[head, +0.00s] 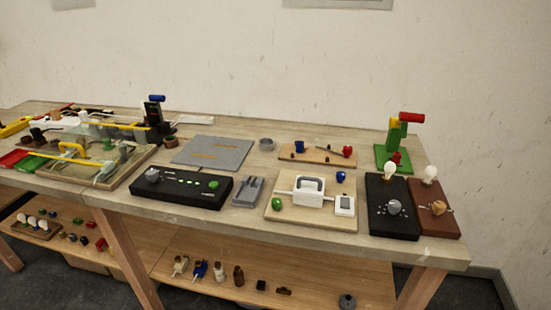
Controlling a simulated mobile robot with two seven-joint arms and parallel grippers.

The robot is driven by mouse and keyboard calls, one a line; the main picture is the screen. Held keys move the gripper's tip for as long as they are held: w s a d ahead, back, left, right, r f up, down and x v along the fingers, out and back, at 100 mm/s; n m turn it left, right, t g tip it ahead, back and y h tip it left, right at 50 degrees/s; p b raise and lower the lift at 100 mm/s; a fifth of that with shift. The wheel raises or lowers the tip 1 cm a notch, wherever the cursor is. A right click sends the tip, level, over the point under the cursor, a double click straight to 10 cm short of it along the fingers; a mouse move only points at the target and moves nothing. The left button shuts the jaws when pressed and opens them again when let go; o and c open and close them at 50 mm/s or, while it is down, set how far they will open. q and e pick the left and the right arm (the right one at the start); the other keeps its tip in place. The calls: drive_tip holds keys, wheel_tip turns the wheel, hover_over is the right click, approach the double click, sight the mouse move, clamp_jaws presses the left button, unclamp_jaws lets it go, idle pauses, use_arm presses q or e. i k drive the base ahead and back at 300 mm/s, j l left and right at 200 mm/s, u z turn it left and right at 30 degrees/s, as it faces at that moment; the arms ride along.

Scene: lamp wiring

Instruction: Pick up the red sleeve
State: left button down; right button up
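I see more than one red piece and cannot tell for sure which is the red sleeve. A red cylinder (411,117) lies at the top of a green stand (392,137) at the right back of the workbench. A small red piece (397,158) is low on the same stand, on or just in front of its base. A red knob-like piece (348,150) sits at the right end of a thin wooden board (316,154). Neither of my grippers shows in the head view.
A wooden workbench (340,244) stands before a pale wall. Two bulb boxes, one black (391,222) and one brown (433,198), stand in front of the green stand. A black control box (180,187) and grey mat (212,153) are further left. A shelf (320,285) below holds small parts.

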sight(397, 156)
drive_tip(key=i+z, duration=0.3)
drive_tip(key=z, duration=0.2)
drive_tip(key=i+z, duration=0.45)
drive_tip(key=k, duration=0.1)
